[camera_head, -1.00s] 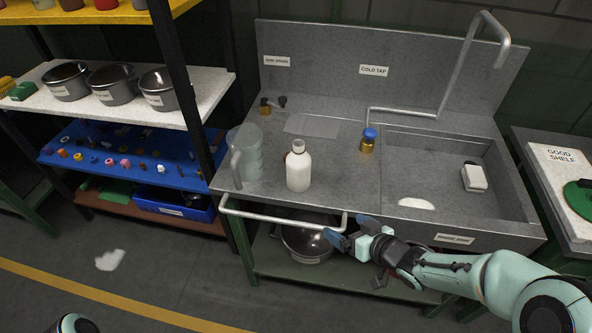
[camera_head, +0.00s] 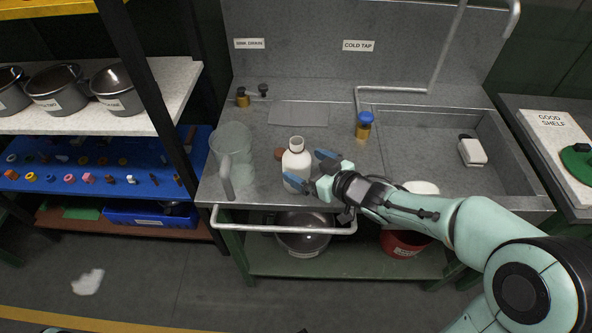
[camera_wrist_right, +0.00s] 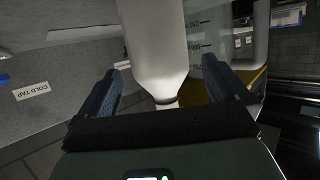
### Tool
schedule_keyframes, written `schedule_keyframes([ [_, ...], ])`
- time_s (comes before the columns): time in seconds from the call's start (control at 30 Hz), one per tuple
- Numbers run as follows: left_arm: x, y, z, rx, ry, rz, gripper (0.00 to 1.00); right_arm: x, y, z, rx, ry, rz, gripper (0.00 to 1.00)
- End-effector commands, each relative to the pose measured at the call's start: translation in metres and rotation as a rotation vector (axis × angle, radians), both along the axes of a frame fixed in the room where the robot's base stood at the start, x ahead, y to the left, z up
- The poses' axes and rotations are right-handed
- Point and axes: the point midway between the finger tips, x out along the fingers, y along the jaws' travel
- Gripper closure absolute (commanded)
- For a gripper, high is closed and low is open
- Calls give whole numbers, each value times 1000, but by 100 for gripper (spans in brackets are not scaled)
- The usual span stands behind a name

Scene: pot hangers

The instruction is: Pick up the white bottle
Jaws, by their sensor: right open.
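The white bottle (camera_head: 296,161) stands upright and open-mouthed on the grey sink counter, near the front edge, between the clear jug and the basin. My right gripper (camera_head: 309,168) is open, just at the bottle's right front, one blue finger on its near side and the other on its right. In the right wrist view, the bottle (camera_wrist_right: 156,40) lies between and beyond the two spread fingers (camera_wrist_right: 160,72), its neck toward the palm side of the picture. I cannot tell whether a finger touches it.
A clear jug (camera_head: 232,150) stands close left of the bottle. A small brown disc (camera_head: 279,154) lies beside it. A blue-capped amber jar (camera_head: 363,126) stands behind right. A front rail (camera_head: 285,229) runs along the counter edge. The basin (camera_head: 430,150) and bent tap pipe are right.

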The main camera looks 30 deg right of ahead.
Motion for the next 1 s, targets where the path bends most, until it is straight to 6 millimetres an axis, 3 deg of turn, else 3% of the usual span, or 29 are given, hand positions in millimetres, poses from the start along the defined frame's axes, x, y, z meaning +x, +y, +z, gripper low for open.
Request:
schedule_keyframes([
  [0.17, 0, 0, -3, 0, -2, 1, 0, 11, 3, -4, 1, 0, 1, 0],
  [0.5, 4, 0, -13, 2, -17, 3, 0, 53, 12, -16, 1, 1, 0, 0],
  [0.77, 4, 0, -12, 2, -20, 4, 0, 57, 13, -16, 0, -1, -1, 0],
  [0.8, 4, 0, -12, 2, -20, 4, 0, 57, 13, -16, 0, -1, -1, 3],
  [0.97, 4, 0, -12, 3, -20, 4, 0, 57, 13, -16, 0, -1, -1, 55],
  [1.0, 4, 0, -12, 3, -20, 4, 0, 57, 13, -16, 0, -1, -1, 56],
])
